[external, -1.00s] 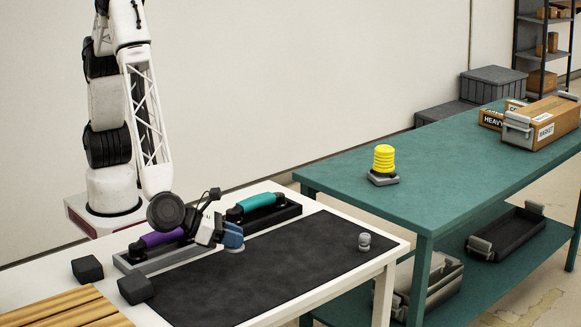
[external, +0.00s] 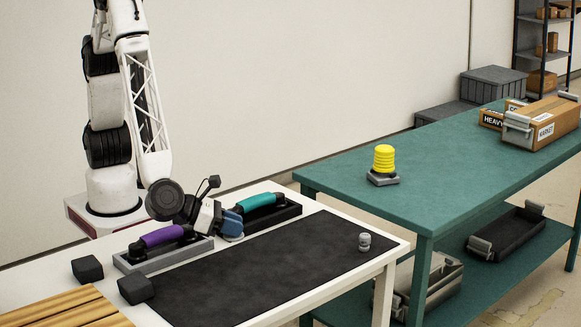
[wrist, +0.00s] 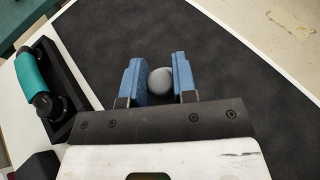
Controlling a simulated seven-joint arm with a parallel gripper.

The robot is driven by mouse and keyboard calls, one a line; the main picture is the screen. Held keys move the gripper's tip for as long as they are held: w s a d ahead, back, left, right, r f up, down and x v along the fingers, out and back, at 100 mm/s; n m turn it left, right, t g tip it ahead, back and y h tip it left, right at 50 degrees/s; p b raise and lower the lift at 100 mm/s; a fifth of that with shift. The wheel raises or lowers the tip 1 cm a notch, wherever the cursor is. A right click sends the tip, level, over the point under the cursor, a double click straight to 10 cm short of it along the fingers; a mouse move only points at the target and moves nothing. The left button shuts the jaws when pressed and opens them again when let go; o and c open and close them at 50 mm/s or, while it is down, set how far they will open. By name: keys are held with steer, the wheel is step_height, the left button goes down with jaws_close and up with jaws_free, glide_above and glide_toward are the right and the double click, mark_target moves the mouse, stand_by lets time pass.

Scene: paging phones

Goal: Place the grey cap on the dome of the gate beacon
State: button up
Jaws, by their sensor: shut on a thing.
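My gripper (external: 230,226) is shut on the grey cap (wrist: 160,82), a smooth rounded grey piece between the two blue fingers in the wrist view. In the external view the fingers mostly cover the cap, and only a pale rim shows under them. The gripper is above the back edge of the black mat, beside the phones. The gate beacon (external: 384,160) stands upright on the green table to the right, with a ribbed yellow dome on a grey base. Its dome is bare, and the gripper is well apart from it.
Phones with purple (external: 163,235) and teal (external: 258,201) handsets lie close by the gripper. A small grey knobbed piece (external: 364,242) stands near the mat's right end. Two black blocks (external: 135,289) are at the left. The black mat (external: 270,275) is otherwise clear. Boxes (external: 540,125) stand beyond the beacon.

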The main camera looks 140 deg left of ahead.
stand_by(0.3)
steer(key=s+a+r+n+g+y, duration=0.1)
steer(key=s+a, duration=0.1)
steer(key=a, duration=0.9)
steer(key=s+a+r+n+g, duration=0.1)
steer(key=s+a+n+g, duration=0.1)
steer(key=a, duration=0.9)
steer(key=s+a+r+n+g+y, duration=0.1)
steer(key=s+a+r, duration=0.1)
steer(key=a, duration=1)
steer(key=s+a+r+n+g, duration=0.1)
steer(key=s+a+g, duration=0.1)
steer(key=s+a, duration=0.7)
steer(key=s+a+r+n+g, duration=0.1)
steer(key=s+a+n+g, duration=0.1)
steer(key=s+a, duration=0.8)
steer(key=a, duration=0.7)
steer(key=shift+a+r+y, duration=0.3)
steer(key=shift+r, duration=0.1)
glide_above(385, 147)
steer(key=shift+f, duration=0.75)
